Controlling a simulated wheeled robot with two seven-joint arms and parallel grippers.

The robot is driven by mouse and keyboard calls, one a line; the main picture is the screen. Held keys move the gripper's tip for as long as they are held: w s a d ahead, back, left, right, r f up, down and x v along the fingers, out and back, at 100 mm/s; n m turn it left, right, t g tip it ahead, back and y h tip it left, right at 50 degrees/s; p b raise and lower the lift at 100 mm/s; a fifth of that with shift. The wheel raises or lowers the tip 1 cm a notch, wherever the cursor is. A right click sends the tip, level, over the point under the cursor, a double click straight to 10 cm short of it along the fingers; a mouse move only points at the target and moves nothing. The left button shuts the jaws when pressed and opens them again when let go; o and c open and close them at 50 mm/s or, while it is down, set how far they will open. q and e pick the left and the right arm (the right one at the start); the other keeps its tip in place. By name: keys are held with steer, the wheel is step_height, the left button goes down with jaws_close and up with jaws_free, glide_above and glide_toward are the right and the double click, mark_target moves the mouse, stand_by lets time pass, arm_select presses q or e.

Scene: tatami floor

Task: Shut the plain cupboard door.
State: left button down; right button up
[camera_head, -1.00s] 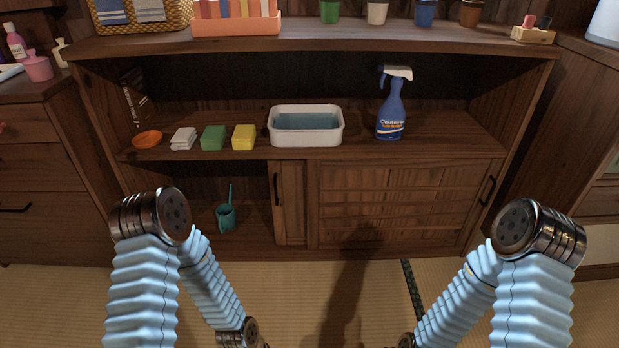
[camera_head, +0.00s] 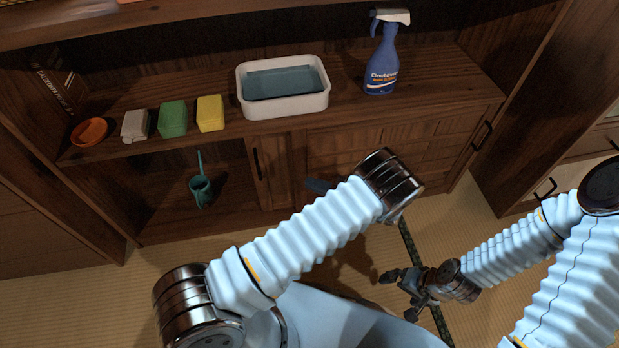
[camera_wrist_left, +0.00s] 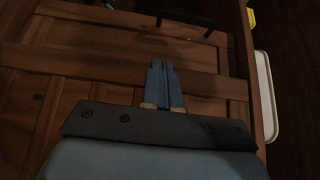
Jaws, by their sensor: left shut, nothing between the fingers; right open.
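The plain cupboard door (camera_head: 276,165) is a narrow strip of brown wood beside the panelled door (camera_head: 340,148). It has an upright dark handle (camera_head: 257,164) near its left edge. The compartment to its left stands open. My left gripper (camera_head: 319,186) is in front of the panelled door, right of the handle, mostly hidden behind my arm. The left wrist view shows its blue fingers (camera_wrist_left: 160,68) shut and empty, with a dark handle (camera_wrist_left: 185,20) beyond them. Contact with the wood cannot be told. My right gripper (camera_head: 402,283) is open and empty above the floor.
A teal ladle-like cup (camera_head: 201,187) stands in the open compartment (camera_head: 165,205). On the shelf above are an orange dish (camera_head: 90,131), a green block (camera_head: 173,119), a yellow block (camera_head: 210,113), a white tub (camera_head: 284,105) and a blue spray bottle (camera_head: 383,65).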

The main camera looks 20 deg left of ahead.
arm_select(q)
glide_above(290, 177)
steer(key=s+d, duration=0.2)
steer(key=s, duration=0.2)
steer(key=s+a, duration=0.1)
steer(key=a, duration=0.1)
steer(key=s+a+p, duration=0.1)
steer(key=shift+s+a, duration=0.15)
steer(key=shift+a, duration=0.2)
arm_select(e)
steer(key=shift+r, duration=0.5)
